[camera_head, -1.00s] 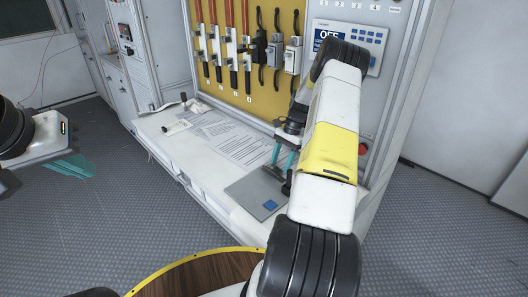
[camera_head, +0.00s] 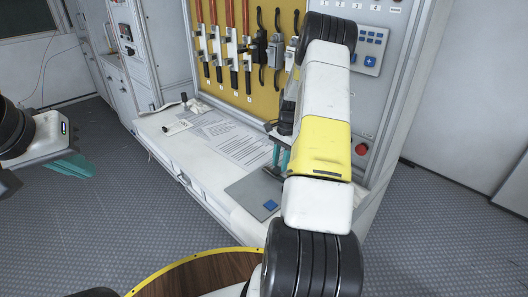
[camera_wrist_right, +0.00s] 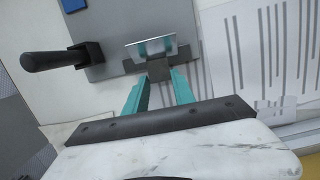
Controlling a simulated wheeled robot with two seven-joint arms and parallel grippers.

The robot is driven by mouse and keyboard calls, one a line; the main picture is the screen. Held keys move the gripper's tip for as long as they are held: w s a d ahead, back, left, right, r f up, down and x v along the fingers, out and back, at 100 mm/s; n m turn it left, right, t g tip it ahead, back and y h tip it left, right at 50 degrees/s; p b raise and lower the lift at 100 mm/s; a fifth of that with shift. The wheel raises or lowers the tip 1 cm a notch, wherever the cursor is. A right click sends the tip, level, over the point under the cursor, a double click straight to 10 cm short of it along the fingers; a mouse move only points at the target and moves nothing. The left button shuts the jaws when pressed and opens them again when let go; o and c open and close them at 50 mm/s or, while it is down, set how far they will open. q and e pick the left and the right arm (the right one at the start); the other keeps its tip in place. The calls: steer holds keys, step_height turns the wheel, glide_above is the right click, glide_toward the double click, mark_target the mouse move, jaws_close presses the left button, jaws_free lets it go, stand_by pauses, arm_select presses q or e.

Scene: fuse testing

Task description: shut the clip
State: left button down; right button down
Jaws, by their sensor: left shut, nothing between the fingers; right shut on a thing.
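The grey plate (camera_head: 246,193) with a blue square lies on the front of the bench. In the right wrist view it carries what looks like the clip, a dark grey piece (camera_wrist_right: 158,70) with a bright metal bracket (camera_wrist_right: 152,47). A black handle (camera_wrist_right: 45,61) on a black block stands to the left of it. My right gripper (camera_wrist_right: 158,80) has its teal fingers on either side of the dark grey piece, shut on it. In the head view my right gripper (camera_head: 281,156) is at the plate's far edge, partly behind my arm. My left gripper (camera_head: 75,165) is shut and empty, away from the bench.
Printed sheets (camera_head: 240,143) lie on the white bench. A yellow panel (camera_head: 232,90) behind holds several fuses with red and black rods. A control panel with blue buttons (camera_head: 370,62) and a red button (camera_head: 361,149) are partly beside my right arm.

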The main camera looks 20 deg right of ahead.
mark_target(278, 168)
steer(key=a+h, duration=0.1)
steer(key=r+t+h, duration=0.1)
steer(key=h, duration=0.1)
steer(key=shift+s+a, duration=0.2)
steer(key=shift+a, duration=0.15)
steer(key=shift+s+a+r+t+h, duration=0.1)
steer(key=shift+s+a+t+h, duration=0.15)
steer(key=shift+h, duration=0.5)
steer(key=shift+a+t+h, duration=0.2)
steer(key=shift+t+h, duration=0.15)
steer(key=shift+h, duration=0.45)
steer(key=shift+s+a+r+t+h, duration=0.1)
steer(key=shift+s+a+t+h, duration=0.15)
steer(key=shift+h, duration=0.5)
steer(key=shift+f, duration=0.1)
steer(key=c, duration=1)
jaws_free()
steer(key=shift+c, duration=0.2)
steer(key=shift+w, duration=0.1)
steer(key=v, duration=0.8)
steer(key=shift+f, duration=0.15)
